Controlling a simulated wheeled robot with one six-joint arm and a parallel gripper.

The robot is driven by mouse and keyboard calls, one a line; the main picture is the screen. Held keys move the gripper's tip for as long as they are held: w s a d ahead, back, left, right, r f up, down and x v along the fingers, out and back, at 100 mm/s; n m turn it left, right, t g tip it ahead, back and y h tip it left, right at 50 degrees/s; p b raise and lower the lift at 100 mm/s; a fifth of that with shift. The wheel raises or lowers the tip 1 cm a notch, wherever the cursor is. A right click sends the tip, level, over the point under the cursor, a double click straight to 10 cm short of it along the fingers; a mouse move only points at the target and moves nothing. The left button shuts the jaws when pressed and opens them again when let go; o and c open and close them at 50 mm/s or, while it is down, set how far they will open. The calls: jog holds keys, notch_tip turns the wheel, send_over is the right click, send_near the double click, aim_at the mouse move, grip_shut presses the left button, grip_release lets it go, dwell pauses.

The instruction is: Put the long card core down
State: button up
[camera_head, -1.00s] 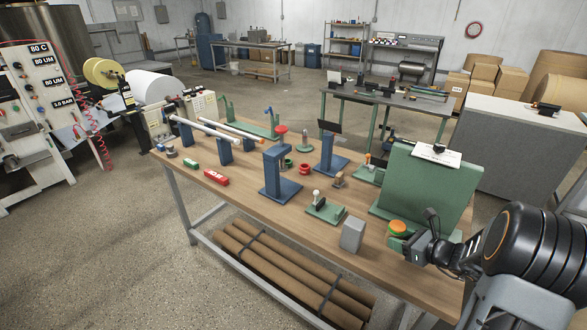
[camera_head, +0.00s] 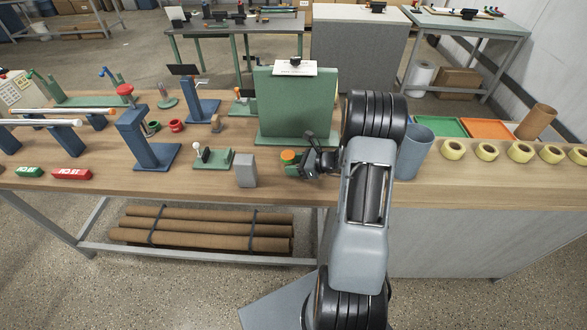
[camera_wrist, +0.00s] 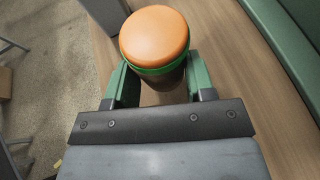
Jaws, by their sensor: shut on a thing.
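My gripper (camera_wrist: 160,82) is shut on a short round piece with an orange top (camera_wrist: 155,38), a green band and a dark lower body. In the head view the orange top (camera_head: 288,156) shows at the workbench (camera_head: 230,188), between a grey block and a green stand. I cannot tell whether its base touches the bench. A brown card core (camera_head: 536,121) stands at the far right, by the orange tray, well apart from my gripper. Several long brown tubes (camera_head: 200,229) lie strapped on the lower shelf.
The grey block (camera_head: 246,171) is left of my gripper, and the green stand (camera_head: 290,105) is behind it. A grey-blue cup (camera_head: 414,150), a green tray (camera_head: 441,127), an orange tray (camera_head: 487,129) and several yellow rolls (camera_head: 487,151) are right. The front bench strip is mostly clear.

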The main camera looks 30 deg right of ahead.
jog(key=shift+f, duration=1.15)
jog(key=shift+f, duration=0.15)
jog(key=o, duration=1)
jog(key=shift+c, duration=0.2)
